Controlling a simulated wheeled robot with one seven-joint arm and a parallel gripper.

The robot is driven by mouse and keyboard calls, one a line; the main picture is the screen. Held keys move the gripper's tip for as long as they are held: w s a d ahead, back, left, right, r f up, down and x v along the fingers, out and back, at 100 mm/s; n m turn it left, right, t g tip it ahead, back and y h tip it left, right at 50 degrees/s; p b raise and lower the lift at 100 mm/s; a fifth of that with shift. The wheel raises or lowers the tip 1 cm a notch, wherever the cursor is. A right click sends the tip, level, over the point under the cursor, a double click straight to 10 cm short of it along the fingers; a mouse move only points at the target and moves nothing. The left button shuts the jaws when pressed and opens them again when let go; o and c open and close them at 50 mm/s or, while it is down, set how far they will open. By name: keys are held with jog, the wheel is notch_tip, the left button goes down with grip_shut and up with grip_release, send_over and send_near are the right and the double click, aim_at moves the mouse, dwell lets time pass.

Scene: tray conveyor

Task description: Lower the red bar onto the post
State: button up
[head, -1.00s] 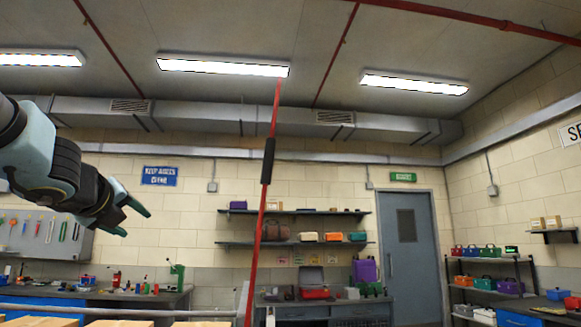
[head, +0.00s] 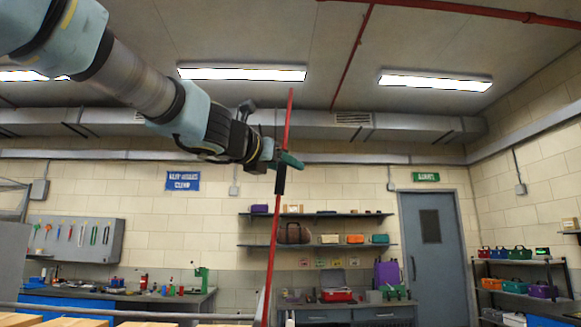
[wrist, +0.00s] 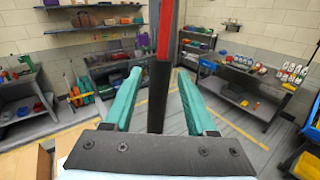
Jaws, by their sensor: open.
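The red bar (head: 272,245) stands nearly upright in the head view, leaning slightly, with a black sleeve (head: 279,180) partway up. My gripper (head: 287,161) is at the upper end of this sleeve. In the wrist view, the open green fingers of my gripper (wrist: 158,72) stand on either side of the black sleeve (wrist: 157,100), with gaps showing on both sides. The red part of the bar (wrist: 165,30) rises beyond it. The bar's foot is cut off by the lower edge of the head view. I cannot make out the post.
A grey rail (head: 130,312) runs along the bottom left, with cardboard boxes (head: 85,322) below it. Workbenches, wall shelves (head: 315,245) and a grey door (head: 432,250) stand well behind. The air right of the bar is clear.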

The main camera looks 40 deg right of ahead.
jog(key=shift+x, duration=1.25)
jog(key=shift+c, duration=0.4)
grip_shut()
